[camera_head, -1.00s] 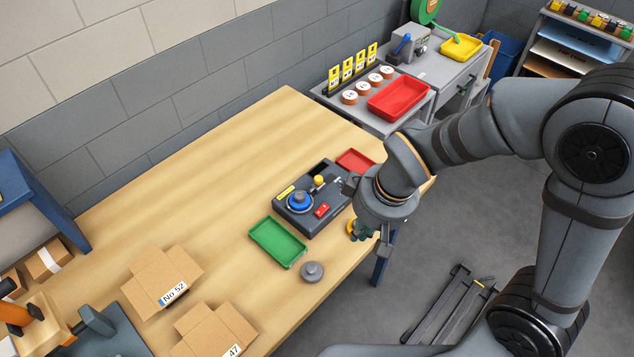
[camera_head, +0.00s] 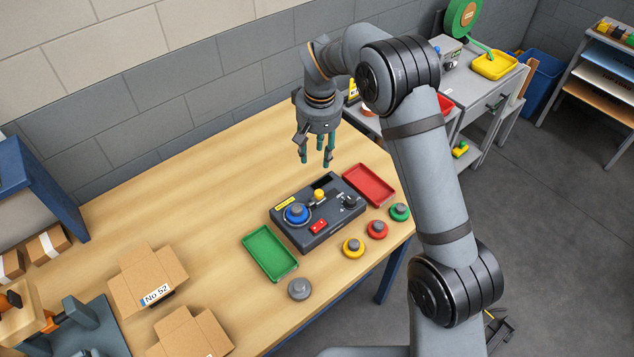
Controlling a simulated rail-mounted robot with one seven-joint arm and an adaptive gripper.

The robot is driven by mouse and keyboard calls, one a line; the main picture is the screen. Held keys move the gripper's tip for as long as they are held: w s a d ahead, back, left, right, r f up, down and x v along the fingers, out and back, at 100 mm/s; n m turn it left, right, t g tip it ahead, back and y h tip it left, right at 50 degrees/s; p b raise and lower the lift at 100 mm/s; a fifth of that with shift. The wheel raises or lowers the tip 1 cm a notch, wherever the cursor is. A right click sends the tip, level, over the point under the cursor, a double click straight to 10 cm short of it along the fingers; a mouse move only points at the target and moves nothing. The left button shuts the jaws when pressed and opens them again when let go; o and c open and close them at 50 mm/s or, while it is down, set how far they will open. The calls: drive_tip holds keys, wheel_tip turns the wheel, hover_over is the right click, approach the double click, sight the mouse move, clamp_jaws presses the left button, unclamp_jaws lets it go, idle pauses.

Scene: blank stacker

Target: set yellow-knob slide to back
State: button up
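The dark control box (camera_head: 322,233) lies on the wooden table. Its yellow knob (camera_head: 319,194) stands near the middle of the box, by a dark slot (camera_head: 325,181) that runs toward the back edge. A blue round dial with a grey top (camera_head: 296,212), a red switch (camera_head: 318,227) and a small dark knob (camera_head: 349,201) are also on the box. My gripper (camera_head: 316,163) hangs fingers down above the table behind the box, apart from the yellow knob. Its fingers are spread, with nothing visible between them.
A green tray (camera_head: 269,272) lies left of the box and a red tray (camera_head: 369,204) right of it. Yellow (camera_head: 354,246), red (camera_head: 377,230), green (camera_head: 399,211) and grey (camera_head: 299,288) round pieces lie near the front edge. Cartons (camera_head: 148,274) stand at the left.

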sight(319, 192)
drive_tip(key=shift+m+g, duration=0.4)
drive_tip(key=shift+g, duration=0.3)
drive_tip(key=s+f+p, duration=0.1)
drive_tip(key=f, duration=0.2)
drive_tip(key=s+f+p, duration=0.1)
drive_tip(key=f, duration=0.2)
drive_tip(key=s+f+p, duration=0.1)
drive_tip(key=f, duration=0.3)
drive_tip(key=shift+s+d, duration=0.3)
drive_tip(key=shift+d, duration=0.05)
drive_tip(key=shift+c, duration=1.4)
clamp_jaws()
